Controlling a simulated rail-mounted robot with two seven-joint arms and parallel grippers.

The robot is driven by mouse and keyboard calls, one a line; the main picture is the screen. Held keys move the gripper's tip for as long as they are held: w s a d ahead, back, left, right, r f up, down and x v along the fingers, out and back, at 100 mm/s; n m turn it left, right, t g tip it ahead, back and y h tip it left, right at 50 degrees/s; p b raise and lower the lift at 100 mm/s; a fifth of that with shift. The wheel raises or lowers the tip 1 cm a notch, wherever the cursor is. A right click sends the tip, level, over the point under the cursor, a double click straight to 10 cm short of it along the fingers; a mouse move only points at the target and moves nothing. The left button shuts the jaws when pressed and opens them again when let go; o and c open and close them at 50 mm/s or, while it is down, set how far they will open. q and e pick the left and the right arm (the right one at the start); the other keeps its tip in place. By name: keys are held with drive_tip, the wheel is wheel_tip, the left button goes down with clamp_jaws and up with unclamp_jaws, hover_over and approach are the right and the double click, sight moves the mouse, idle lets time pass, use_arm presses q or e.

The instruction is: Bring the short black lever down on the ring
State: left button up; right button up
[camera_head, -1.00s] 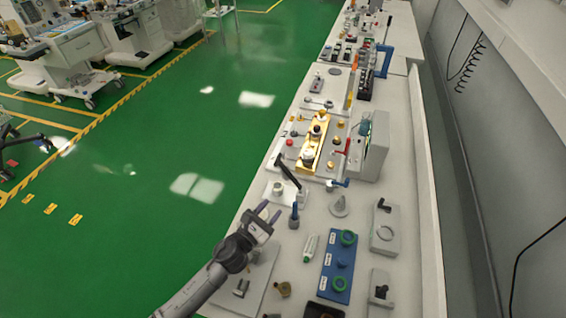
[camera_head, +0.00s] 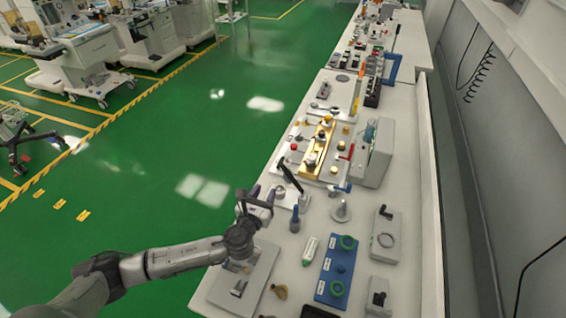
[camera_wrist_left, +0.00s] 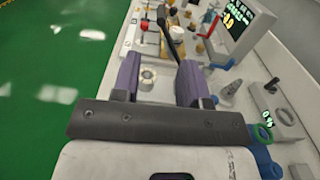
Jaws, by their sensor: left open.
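The short black lever (camera_head: 289,175) stands raised and tilted on a white plate at the near bench's left edge. The pale ring (camera_head: 280,192) sits on the same plate, below and left of the lever; the two are apart. My left gripper (camera_head: 262,193) is open and empty, just left of the ring, and partly overlaps the plate. In the left wrist view the ring (camera_wrist_left: 149,75) shows between the purple fingers, and the lever (camera_wrist_left: 171,42) rises beyond them, toward the right finger. My right gripper is out of view.
A blue peg (camera_head: 294,218) and a grey cone (camera_head: 341,212) stand near the plate. A gold block (camera_head: 318,150) and a grey box with a screen (camera_head: 374,155) are beyond. A blue board (camera_head: 336,270) lies nearer. Green floor is open to the left.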

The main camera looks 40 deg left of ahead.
sight(281, 161)
use_arm(q)
drive_tip(key=b+x, duration=0.1)
drive_tip(key=x, duration=1.2)
drive_tip(key=shift+w, duration=0.4)
drive_tip(key=shift+c, duration=0.2)
clamp_jaws()
drive_tip(key=shift+f, duration=0.1)
